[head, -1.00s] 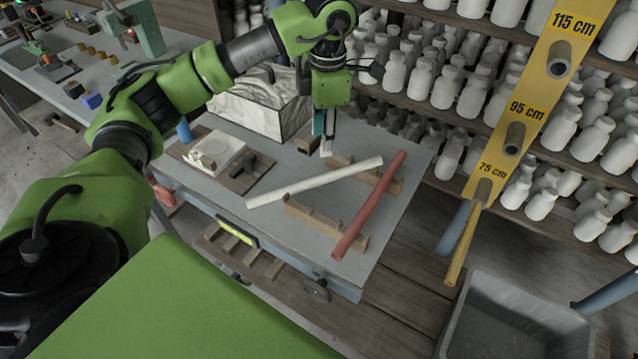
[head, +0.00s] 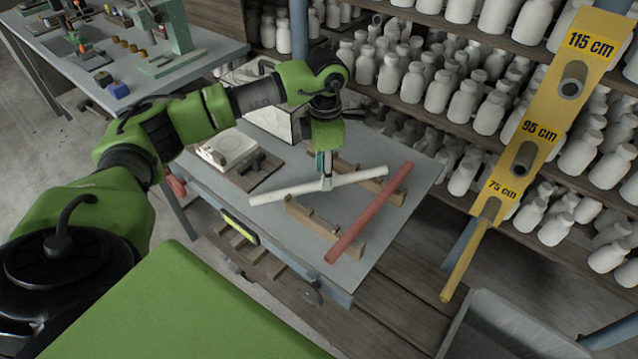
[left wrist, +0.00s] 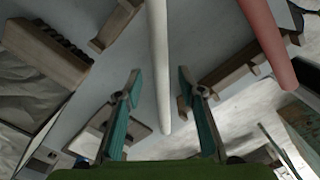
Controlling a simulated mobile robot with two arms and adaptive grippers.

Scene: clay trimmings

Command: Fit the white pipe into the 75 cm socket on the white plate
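The white pipe (head: 300,190) lies slanted across notched wooden rests on the grey table. My left gripper (head: 327,184) is lowered over it, pointing down. In the left wrist view my left gripper (left wrist: 160,76) is open, with one finger on each side of the white pipe (left wrist: 159,50) and visible gaps. The 75 cm socket (head: 490,208) is a short grey tube low on a slanted board (head: 508,160), which looks yellow, not white. My right gripper is out of view.
A red pipe (head: 370,210) lies across the same rests (head: 325,228), right of the white one. The 95 cm (head: 524,157) and 115 cm (head: 572,80) sockets sit higher on the board. A grey bin (head: 500,335) stands below. Bottle-filled shelves are behind.

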